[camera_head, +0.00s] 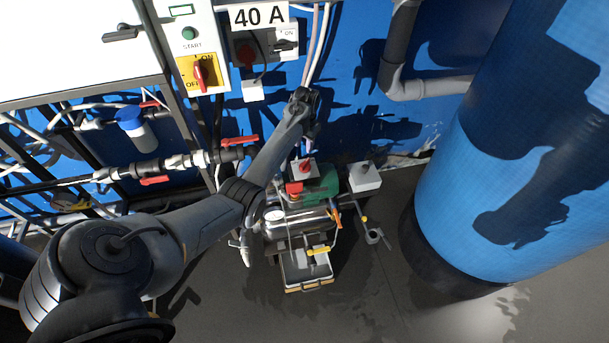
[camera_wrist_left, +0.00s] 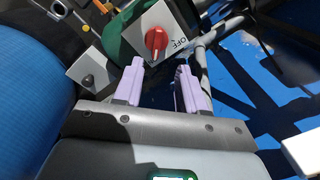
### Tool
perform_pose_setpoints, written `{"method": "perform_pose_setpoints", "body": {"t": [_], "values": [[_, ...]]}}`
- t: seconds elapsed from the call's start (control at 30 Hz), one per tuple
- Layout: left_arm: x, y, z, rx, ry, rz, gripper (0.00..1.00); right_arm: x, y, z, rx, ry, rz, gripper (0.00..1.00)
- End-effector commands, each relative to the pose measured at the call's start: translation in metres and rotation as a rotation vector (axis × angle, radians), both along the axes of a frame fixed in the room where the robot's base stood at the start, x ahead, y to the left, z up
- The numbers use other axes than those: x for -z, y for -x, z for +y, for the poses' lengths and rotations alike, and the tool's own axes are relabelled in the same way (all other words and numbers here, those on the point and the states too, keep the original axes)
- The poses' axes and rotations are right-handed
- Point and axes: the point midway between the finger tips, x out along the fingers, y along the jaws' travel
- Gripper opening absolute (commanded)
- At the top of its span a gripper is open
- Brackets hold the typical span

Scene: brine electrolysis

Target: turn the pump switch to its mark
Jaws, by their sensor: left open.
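The pump switch, a red rotary knob on a pale box, sits on top of the green pump motor (camera_head: 319,184). In the head view the knob (camera_head: 305,166) shows just below the end of my left arm. In the left wrist view the red knob (camera_wrist_left: 156,42) fills the space ahead of my left gripper (camera_wrist_left: 159,68), its long side nearly upright in the picture. An OFF label (camera_wrist_left: 180,42) lies to its right. The two lavender fingers are apart with nothing held between them; whether they touch the knob I cannot tell. The right gripper is not in view.
A large blue tank (camera_head: 520,150) stands on the right. A wall panel with a yellow-backed red switch (camera_head: 199,72) and a 40 A box (camera_head: 262,45) is at the upper left. Pipes with red-handled valves (camera_head: 240,140) run left of the pump.

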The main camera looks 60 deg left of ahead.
Motion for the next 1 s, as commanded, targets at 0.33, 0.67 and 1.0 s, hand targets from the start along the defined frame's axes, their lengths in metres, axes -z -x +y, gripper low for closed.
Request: {"method": "perform_pose_setpoints", "body": {"t": [0.33, 0.67, 1.0], "values": [[0.027, -0.006, 0.008, -0.030, 0.068, -0.005, 0.40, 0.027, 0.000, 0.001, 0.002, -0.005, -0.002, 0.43], [0.079, -0.006, 0.007, -0.029, 0.067, -0.004, 0.40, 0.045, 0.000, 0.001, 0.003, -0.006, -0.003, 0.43], [0.116, -0.007, 0.008, -0.029, 0.065, -0.006, 0.40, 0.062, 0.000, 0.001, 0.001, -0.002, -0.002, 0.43]]}}
